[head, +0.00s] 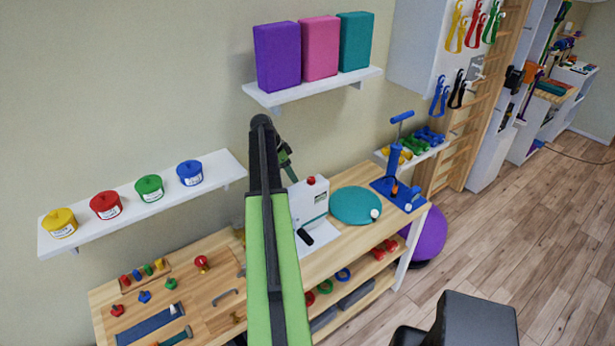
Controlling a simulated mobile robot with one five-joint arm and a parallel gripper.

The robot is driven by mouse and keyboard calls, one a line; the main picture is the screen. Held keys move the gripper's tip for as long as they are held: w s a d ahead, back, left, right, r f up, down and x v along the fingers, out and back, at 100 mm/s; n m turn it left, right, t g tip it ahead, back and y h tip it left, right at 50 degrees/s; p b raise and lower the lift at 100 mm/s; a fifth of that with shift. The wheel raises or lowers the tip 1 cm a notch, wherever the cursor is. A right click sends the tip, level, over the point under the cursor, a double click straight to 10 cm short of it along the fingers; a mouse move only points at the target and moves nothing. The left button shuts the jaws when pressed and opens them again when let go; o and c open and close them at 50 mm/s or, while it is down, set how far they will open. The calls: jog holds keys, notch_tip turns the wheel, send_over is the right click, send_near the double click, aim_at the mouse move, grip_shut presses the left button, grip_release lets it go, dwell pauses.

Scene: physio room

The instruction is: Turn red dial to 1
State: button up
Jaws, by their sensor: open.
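I see no numbered scale, so I cannot tell for sure which red part is the dial. A red knob (201,262) stands on the wooden board at the left of the bench. A white device (308,204) on the bench carries a small red cap (311,180) on top. My arm rises through the middle of the head view. My gripper (287,160) shows partly behind the arm, above and left of the white device. It is open and touches nothing that I can see; its fingertips are hard to make out.
A wall shelf (215,180) holds yellow, red, green and blue tubs. A higher shelf (365,77) holds three foam blocks. A teal disc (355,205) and a blue stand (397,185) occupy the bench's right. Free floor (480,250) lies to the right.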

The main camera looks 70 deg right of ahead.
send_over(312, 178)
jog(key=w+a, duration=0.1)
jog(key=w, duration=0.1)
jog(key=shift+s+a+r, duration=0.1)
jog(key=shift+s+a, duration=0.1)
jog(key=shift+s, duration=0.05)
jog(key=b+x, duration=0.3)
jog(key=shift+w+a+f+b, duration=0.15)
jog(key=shift+w+f+b, duration=0.15)
jog(key=shift+f, duration=0.25)
jog(key=shift+s+f+b, duration=0.35)
jog(key=shift+f+b, duration=0.1)
jog(key=shift+b, duration=0.15)
jog(key=shift+c, duration=0.3)
grip_shut()
jog(key=shift+d, duration=0.4)
jog(key=shift+a+n, duration=0.25)
jog(key=shift+n, duration=0.05)
